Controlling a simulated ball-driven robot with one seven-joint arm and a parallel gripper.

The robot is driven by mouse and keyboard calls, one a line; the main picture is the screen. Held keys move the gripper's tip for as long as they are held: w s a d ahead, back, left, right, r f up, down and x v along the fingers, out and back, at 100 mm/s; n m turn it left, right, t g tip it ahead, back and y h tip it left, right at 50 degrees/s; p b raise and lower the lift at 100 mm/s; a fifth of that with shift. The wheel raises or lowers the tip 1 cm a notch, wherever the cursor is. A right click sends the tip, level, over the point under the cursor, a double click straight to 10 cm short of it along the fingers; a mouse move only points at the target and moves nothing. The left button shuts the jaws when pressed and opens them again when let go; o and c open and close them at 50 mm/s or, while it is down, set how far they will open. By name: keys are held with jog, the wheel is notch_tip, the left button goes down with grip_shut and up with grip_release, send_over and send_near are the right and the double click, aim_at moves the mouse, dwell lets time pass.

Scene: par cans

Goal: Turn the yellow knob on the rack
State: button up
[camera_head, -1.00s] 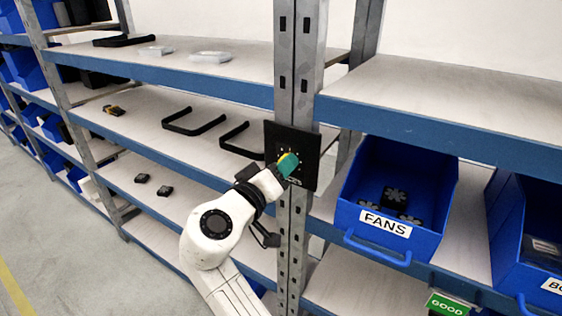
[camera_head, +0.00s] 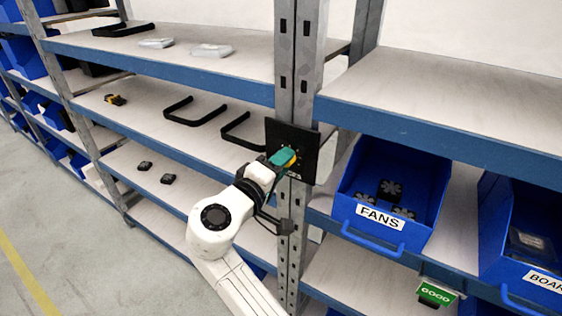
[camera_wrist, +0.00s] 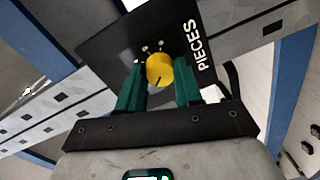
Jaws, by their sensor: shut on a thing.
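The yellow knob (camera_wrist: 160,70) sits on a black panel (camera_head: 303,150) fixed to the grey rack upright. In the wrist view the panel (camera_wrist: 120,42) carries the white word "PIECES" and small pale dots beside the knob. A dark pointer line marks the knob's face. My gripper (camera_wrist: 161,85) has green fingers on either side of the knob and is shut on it. In the head view my gripper (camera_head: 283,158) covers most of the knob, and only a yellow edge shows.
A blue FANS bin (camera_head: 390,195) with several black fans stands right of the upright. Another blue bin (camera_head: 525,245) is farther right. Black handle-like brackets (camera_head: 195,110) lie on the shelf to the left. The grey upright (camera_head: 297,70) runs beside my arm.

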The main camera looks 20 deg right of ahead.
jog(key=shift+a, duration=0.1)
jog(key=o, duration=1)
jog(key=shift+o, duration=0.2)
jog(key=b+v, duration=0.2)
jog(key=v, duration=0.8)
jog(key=shift+s+a+b, duration=0.2)
jog(key=shift+a+b, duration=0.1)
jog(key=shift+b, duration=0.05)
